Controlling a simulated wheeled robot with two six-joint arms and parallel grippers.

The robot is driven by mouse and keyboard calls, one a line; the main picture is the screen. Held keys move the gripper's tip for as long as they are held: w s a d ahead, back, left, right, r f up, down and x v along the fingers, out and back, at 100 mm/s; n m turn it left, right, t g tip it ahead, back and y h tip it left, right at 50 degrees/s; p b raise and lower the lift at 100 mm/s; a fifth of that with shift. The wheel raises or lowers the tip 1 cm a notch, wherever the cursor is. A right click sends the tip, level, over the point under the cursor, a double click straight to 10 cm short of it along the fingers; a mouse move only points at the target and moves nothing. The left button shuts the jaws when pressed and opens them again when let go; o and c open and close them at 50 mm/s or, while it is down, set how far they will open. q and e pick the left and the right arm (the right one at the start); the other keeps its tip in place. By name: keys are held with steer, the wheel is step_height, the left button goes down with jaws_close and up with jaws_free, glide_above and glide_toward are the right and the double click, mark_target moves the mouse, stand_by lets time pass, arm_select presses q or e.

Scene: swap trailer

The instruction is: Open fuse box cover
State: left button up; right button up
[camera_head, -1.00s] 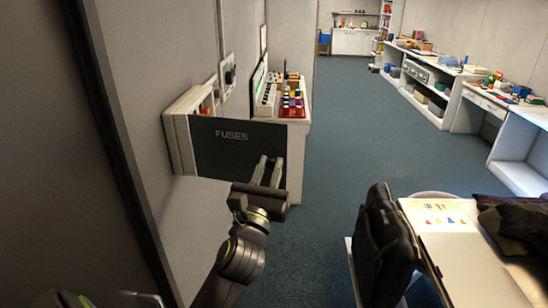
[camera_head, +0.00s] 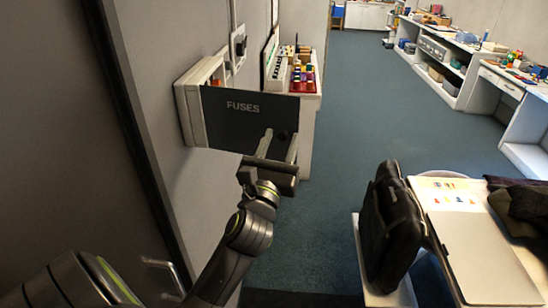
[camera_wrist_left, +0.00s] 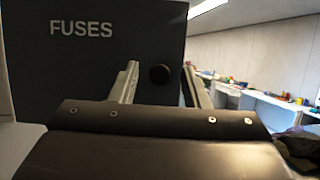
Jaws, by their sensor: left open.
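The fuse box (camera_head: 188,118) is a pale box on the left wall. Its dark grey cover (camera_head: 228,128), lettered FUSES, stands out from the box towards the aisle, swung open, with some of the inside showing behind its top edge. A round black knob (camera_head: 283,135) is near the cover's free edge; it also shows in the left wrist view (camera_wrist_left: 160,75). My left gripper (camera_head: 281,141) is open in front of the cover, its fingers on either side of the knob and apart from it. My right gripper is out of view.
A counter (camera_head: 308,105) with coloured items stands behind the cover. A black bag (camera_head: 390,230) and a white table (camera_head: 470,245) with a laptop are at the right. A door handle (camera_head: 165,270) is at lower left. The blue floor between is clear.

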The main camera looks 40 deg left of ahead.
arm_select(q)
steer(key=v, duration=1.1)
steer(key=shift+s, duration=0.3)
steer(key=shift+d, duration=0.1)
